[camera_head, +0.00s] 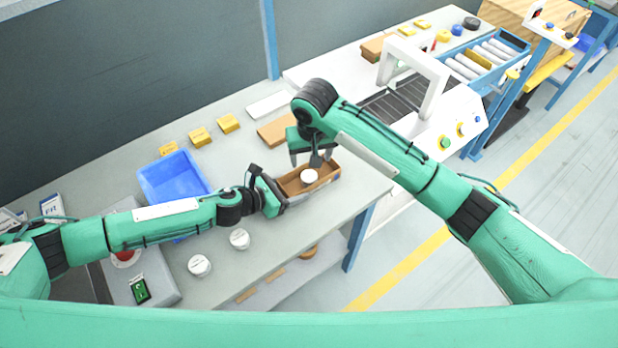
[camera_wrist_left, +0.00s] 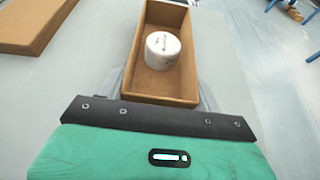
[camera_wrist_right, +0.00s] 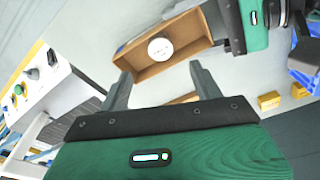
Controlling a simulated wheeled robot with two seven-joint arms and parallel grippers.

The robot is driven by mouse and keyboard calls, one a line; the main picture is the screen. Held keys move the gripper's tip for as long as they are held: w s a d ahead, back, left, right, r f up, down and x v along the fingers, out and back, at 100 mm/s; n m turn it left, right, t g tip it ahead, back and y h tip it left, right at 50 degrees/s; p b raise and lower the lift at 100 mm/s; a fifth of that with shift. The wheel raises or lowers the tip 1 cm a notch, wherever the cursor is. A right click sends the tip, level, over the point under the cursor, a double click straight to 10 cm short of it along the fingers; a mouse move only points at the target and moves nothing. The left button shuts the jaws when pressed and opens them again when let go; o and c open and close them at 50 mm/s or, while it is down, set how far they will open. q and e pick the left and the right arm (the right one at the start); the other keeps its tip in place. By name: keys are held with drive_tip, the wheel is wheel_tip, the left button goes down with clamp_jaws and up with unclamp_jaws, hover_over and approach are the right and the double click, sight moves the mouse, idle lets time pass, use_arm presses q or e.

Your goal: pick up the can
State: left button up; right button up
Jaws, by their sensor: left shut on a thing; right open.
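A white can (camera_head: 309,176) stands inside an open brown cardboard box (camera_head: 325,182). In the left wrist view the can (camera_wrist_left: 162,49) stands upright in the box (camera_wrist_left: 150,86). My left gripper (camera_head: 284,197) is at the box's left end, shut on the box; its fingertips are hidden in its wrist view. My right gripper (camera_head: 312,157) is open and empty above the box. In the right wrist view its fingers (camera_wrist_right: 162,86) are apart, with the can (camera_wrist_right: 160,49) beyond them and not between them.
Two more white cans (camera_head: 240,239) (camera_head: 199,265) stand near the bench's front edge. A blue bin (camera_head: 172,179), several yellow blocks (camera_head: 200,137) and flat brown cardboard (camera_head: 275,130) lie behind. A white arch (camera_head: 416,75) over a conveyor stands right. A grey box with a red button (camera_head: 125,257) is left.

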sight(309, 175)
drive_tip(key=f, duration=0.3)
drive_tip(key=w+f, duration=0.1)
drive_tip(key=f, duration=0.5)
drive_tip(key=shift+w+a+f, duration=0.15)
drive_tip(key=shift+w+f, duration=0.05)
drive_tip(key=shift+w, duration=0.1)
drive_tip(key=c, duration=1.1)
